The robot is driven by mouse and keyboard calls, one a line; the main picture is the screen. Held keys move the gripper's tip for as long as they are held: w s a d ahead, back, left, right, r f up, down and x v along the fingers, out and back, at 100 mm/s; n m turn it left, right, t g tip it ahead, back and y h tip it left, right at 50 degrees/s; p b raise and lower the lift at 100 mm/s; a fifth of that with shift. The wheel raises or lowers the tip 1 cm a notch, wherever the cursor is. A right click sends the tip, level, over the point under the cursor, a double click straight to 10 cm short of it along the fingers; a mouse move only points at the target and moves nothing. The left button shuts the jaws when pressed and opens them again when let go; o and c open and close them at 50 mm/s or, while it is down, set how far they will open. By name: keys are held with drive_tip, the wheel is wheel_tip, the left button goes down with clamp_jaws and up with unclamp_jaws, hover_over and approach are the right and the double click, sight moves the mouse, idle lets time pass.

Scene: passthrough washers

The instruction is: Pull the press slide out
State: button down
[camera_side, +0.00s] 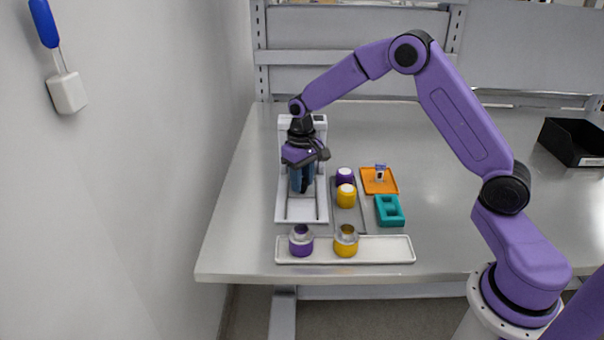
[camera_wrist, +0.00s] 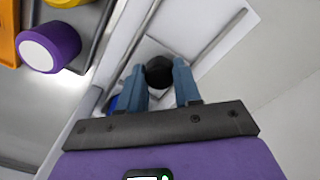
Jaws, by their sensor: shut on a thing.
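The white press (camera_side: 284,208) stands at the left of the bench, with a long base between two side rails and an upright back. Its slide is a pale plate between the rails in the wrist view (camera_wrist: 146,52), with a black knob (camera_wrist: 159,72) on it. My gripper (camera_side: 303,188) points down over the press base. In the wrist view its two blue fingers (camera_wrist: 160,76) are on either side of the knob, shut on it. In the side view the gripper hides the knob and much of the slide.
A grey tray (camera_side: 361,224) right of the press holds purple and yellow capped parts. Beyond it are an orange tray (camera_side: 390,188) and a teal block (camera_side: 390,211). A white tray (camera_side: 385,249) in front holds a purple and a yellow cup. A black bin (camera_side: 575,145) stands far right.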

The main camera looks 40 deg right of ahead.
drive_tip(key=s+a, duration=0.6)
drive_tip(key=shift+s+a, duration=0.1)
drive_tip(key=shift+a, duration=0.1)
drive_tip(key=c, duration=0.8)
unclamp_jaws()
drive_tip(key=shift+r, duration=0.55)
wheel_tip(320, 180, up, 16)
drive_tip(key=shift+r, duration=0.2)
